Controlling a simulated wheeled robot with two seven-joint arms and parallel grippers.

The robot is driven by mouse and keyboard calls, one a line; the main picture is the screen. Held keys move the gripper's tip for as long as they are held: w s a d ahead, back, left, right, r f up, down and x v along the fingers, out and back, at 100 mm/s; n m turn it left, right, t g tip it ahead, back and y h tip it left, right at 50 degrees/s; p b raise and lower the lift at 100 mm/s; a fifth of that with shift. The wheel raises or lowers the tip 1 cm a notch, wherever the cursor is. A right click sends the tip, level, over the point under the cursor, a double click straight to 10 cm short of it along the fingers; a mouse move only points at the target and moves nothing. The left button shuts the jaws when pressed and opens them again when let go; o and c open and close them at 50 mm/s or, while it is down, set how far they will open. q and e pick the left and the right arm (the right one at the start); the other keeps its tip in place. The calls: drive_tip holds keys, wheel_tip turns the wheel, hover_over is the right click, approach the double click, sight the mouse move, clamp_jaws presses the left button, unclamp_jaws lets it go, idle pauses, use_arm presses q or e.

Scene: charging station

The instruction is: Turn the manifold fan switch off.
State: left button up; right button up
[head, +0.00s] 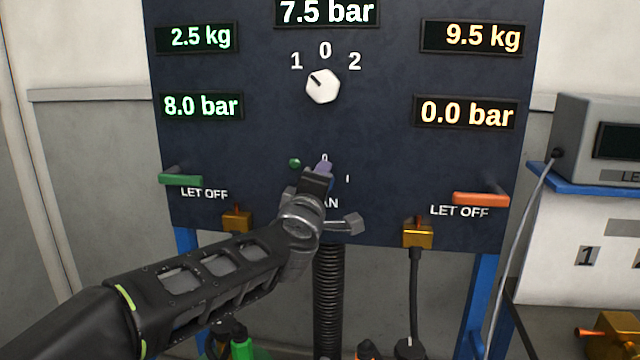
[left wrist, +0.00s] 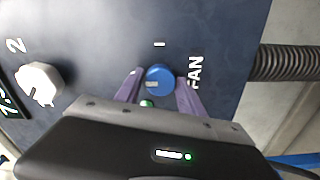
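The fan switch is a round blue knob (left wrist: 160,80) on the dark panel, beside the word FAN (left wrist: 196,73). A pale pointer mark on it lies on the side toward the 0 label (head: 325,157), away from the I label (left wrist: 160,44). My left gripper (left wrist: 159,76) is at the knob, with one purple finger on each side and what look like narrow gaps; contact is hard to tell. In the head view my left gripper (head: 324,168) mostly hides the knob. My right gripper is in neither view.
A green lamp (head: 294,162) sits beside the switch. Above is a white selector knob (head: 322,86) marked 1, 0, 2. A green lever (head: 181,180) and an orange lever (head: 480,199) stick out left and right. A black corrugated hose (head: 328,290) hangs below.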

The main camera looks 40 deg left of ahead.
use_arm(q)
drive_tip(key=shift+o, duration=1.2)
drive_tip(key=p+v, duration=0.1)
drive_tip(key=v, duration=0.7)
drive_tip(key=shift+r, duration=0.15)
